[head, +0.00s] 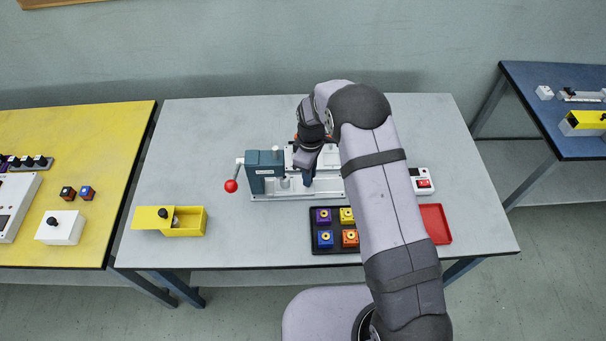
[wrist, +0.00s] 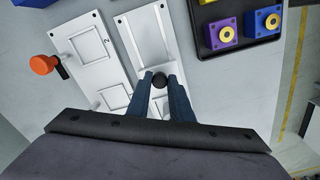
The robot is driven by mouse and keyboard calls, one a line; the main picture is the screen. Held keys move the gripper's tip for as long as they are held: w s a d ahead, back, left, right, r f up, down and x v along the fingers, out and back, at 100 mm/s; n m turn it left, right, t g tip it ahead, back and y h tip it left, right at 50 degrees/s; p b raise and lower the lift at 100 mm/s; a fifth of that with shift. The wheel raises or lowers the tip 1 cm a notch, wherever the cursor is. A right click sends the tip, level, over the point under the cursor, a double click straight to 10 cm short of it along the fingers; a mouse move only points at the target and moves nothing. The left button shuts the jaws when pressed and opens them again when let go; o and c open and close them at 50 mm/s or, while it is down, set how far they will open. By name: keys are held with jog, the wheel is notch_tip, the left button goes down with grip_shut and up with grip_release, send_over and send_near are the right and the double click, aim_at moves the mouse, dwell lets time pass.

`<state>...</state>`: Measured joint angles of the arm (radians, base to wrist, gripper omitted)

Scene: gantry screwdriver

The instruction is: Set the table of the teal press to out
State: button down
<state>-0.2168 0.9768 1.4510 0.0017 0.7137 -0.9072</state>
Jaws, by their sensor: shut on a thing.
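The teal press (head: 262,172) stands near the middle of the grey table, with a red ball on its lever (head: 231,186) at the left. Its pale rail (head: 326,186) runs to the right from the press and also shows in the wrist view (wrist: 146,40). My gripper (head: 308,183) is just right of the press head. In the wrist view my gripper (wrist: 160,80) is shut on a black knob (wrist: 159,81) over the rail. A square frame shows between my fingers below the knob. My arm hides part of the rail in the head view.
A white plate marked 2 with an orange knob (wrist: 44,65) lies beside the rail. A black tray of coloured blocks (head: 314,249) is in front, a red tray (head: 437,224) at right, a switch box (head: 422,184) behind it. A yellow box (head: 186,222) stands front left.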

jog(key=d, duration=0.8)
jog(key=shift+d+b, duration=0.25)
jog(key=shift+b, duration=0.1)
jog(key=c, duration=1.6)
grip_release()
jog(key=shift+d, duration=0.15)
jog(key=shift+o, duration=0.2)
jog(key=shift+r, duration=0.15)
notch_tip(320, 180, up, 7)
jog(key=b, duration=0.2)
